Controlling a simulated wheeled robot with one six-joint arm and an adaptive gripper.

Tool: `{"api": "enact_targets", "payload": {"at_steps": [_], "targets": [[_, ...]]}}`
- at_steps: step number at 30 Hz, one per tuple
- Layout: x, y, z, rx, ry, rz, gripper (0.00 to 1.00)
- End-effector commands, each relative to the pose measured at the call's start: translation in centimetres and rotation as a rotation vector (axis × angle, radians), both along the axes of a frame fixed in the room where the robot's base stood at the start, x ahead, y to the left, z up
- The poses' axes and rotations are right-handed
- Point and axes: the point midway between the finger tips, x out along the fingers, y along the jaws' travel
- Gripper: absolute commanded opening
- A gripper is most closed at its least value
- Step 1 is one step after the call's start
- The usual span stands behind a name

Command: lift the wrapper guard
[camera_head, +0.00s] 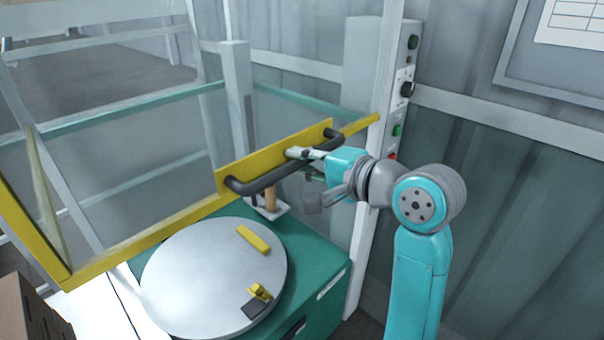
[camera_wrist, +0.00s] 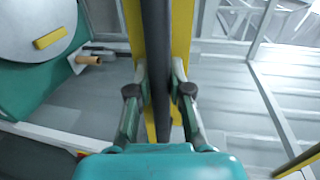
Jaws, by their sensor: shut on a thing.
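The wrapper guard is a clear panel with a yellow frame (camera_head: 150,238) in the head view. It is tilted, its yellow lower edge hanging above the round turntable. A black bar handle (camera_head: 262,181) is fixed to a yellow plate (camera_head: 232,172) on that edge. My gripper (camera_head: 300,154) is at the handle, right of its middle. In the wrist view the black handle (camera_wrist: 155,40) runs between the two fingers of my gripper (camera_wrist: 160,95), which are shut on it. The yellow plate (camera_wrist: 182,35) shows behind the handle.
A grey turntable (camera_head: 190,270) with yellow pieces sits on a green base (camera_head: 325,262) below the guard. A white post (camera_head: 382,110) with a control box (camera_head: 404,75) stands just behind my arm. A brown box (camera_head: 28,310) is at the lower left.

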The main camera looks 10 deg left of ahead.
Motion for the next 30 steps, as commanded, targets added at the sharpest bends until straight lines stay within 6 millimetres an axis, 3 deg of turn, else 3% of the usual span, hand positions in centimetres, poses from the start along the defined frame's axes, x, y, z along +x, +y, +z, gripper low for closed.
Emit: {"api": "enact_targets", "payload": {"at_steps": [11, 12, 14, 24, 30], "targets": [[0.1, 0.0, 0.1, 0.001, 0.001, 0.0, 0.0], [0.1, 0.0, 0.1, 0.0, 0.0, 0.0, 0.29], [0.1, 0.0, 0.1, 0.0, 0.0, 0.0, 0.44], [0.0, -0.1, 0.1, -0.001, 0.001, 0.0, 0.45], [-1.2, -1.8, 0.5, 0.0, -0.002, -0.003, 0.45]]}}
